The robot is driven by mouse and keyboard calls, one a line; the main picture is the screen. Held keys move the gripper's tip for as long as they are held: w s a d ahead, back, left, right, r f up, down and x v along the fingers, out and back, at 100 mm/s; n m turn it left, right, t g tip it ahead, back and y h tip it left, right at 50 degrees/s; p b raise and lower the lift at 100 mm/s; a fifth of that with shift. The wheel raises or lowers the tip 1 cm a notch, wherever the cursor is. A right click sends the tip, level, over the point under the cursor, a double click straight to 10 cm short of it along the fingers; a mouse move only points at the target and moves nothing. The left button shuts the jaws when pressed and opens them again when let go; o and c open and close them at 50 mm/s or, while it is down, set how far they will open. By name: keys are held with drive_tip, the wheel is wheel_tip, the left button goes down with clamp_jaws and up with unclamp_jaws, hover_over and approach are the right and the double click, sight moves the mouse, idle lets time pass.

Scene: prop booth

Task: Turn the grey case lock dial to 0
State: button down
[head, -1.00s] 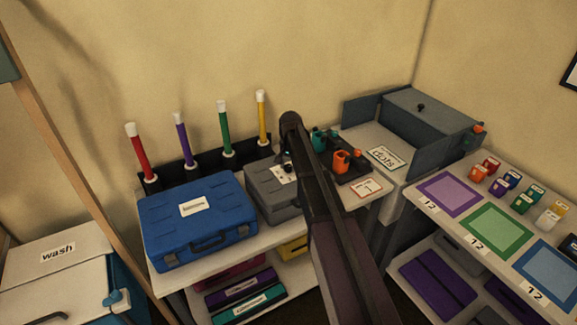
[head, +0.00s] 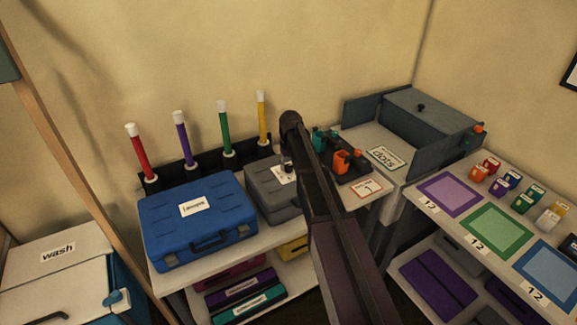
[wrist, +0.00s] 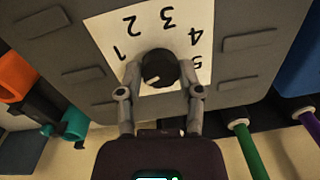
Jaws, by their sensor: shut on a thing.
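The grey case (head: 258,185) lies on the shelf top between the blue case and the orange and teal parts. A white number card (wrist: 103,35) on its lid shows 1 to 5, upside down in the wrist view. The round black dial (wrist: 160,66) sits on this card. Its white mark points to the lower left in the wrist view, below the 1. No 0 is visible; the card's lower part is hidden by the dial and gripper. My gripper (wrist: 158,73) is shut on the dial, one finger on each side. In the head view my arm hides part of the case.
A blue case (head: 215,225) stands left of the grey case. A row of coloured tubes (head: 224,128) stands behind. Orange and teal parts (head: 341,161) on a black base sit close on the right. A grey box (head: 430,113) is farther right.

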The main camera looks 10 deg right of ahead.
sight(290, 166)
idle(0.5)
drive_tip(key=shift+c, duration=1.3)
unclamp_jaws()
drive_tip(key=shift+m, duration=0.3)
drive_tip(key=m, duration=0.3)
drive_tip(key=shift+m, duration=0.3)
drive_tip(key=m, duration=0.4)
drive_tip(key=shift+m, duration=0.3)
wheel_tip(290, 166, up, 14)
drive_tip(key=p, duration=1.4)
drive_tip(key=s+f+n+b, duration=0.2)
drive_tip(key=s+f+b, duration=0.4)
drive_tip(key=s, duration=0.4)
drive_tip(key=s+f+n+b, duration=0.3)
drive_tip(key=s+f+b, duration=0.3)
drive_tip(key=s, duration=0.4)
drive_tip(key=s+f+n+b, duration=0.2)
drive_tip(key=s+f+b, duration=0.3)
drive_tip(key=s, duration=0.5)
drive_tip(key=shift+a+f+b, duration=0.4)
drive_tip(key=shift+f, duration=0.05)
